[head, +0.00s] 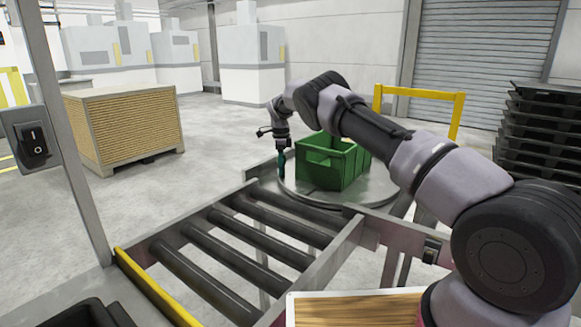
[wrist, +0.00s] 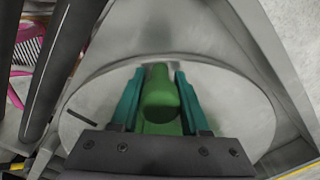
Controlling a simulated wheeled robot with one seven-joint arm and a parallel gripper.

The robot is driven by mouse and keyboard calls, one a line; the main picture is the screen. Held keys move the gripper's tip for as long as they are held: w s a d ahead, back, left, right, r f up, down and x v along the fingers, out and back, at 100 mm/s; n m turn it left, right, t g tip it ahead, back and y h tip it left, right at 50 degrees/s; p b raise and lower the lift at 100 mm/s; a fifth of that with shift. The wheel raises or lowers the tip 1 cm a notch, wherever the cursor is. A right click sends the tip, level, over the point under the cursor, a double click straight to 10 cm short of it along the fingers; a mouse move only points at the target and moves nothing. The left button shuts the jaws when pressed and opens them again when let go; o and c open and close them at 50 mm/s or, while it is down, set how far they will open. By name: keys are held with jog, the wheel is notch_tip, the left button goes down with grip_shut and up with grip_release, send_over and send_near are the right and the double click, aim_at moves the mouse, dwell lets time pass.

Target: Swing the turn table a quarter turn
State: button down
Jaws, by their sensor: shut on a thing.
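The turn table (head: 378,190) is a round grey plate at the far end of the roller conveyor. A green open crate (head: 332,162) stands upright on it. In the wrist view, the grey plate (wrist: 240,112) fills the middle. My gripper (head: 282,164) points down over the left edge of the plate, beside the crate. Its teal fingers (wrist: 159,95) are shut on a green rounded handle (wrist: 160,95) that stands up from the plate's rim area. The handle's foot is mostly hidden, and the handle cannot be made out in the head view.
The roller conveyor (head: 245,228) runs from the near left to the turn table, with a yellow strip on its near side. A yellow rail (head: 420,91) stands behind the plate. Black stacked pallets (head: 540,130) are at the right. A switch box (head: 33,139) is at the left.

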jog(key=shift+w+r, duration=0.2)
jog(key=c, duration=0.8)
grip_release()
jog(key=o, duration=0.4)
jog(key=shift+w+f, duration=0.1)
jog(key=shift+w, duration=0.05)
notch_tip(320, 180, up, 11)
jog(key=shift+f, duration=0.1)
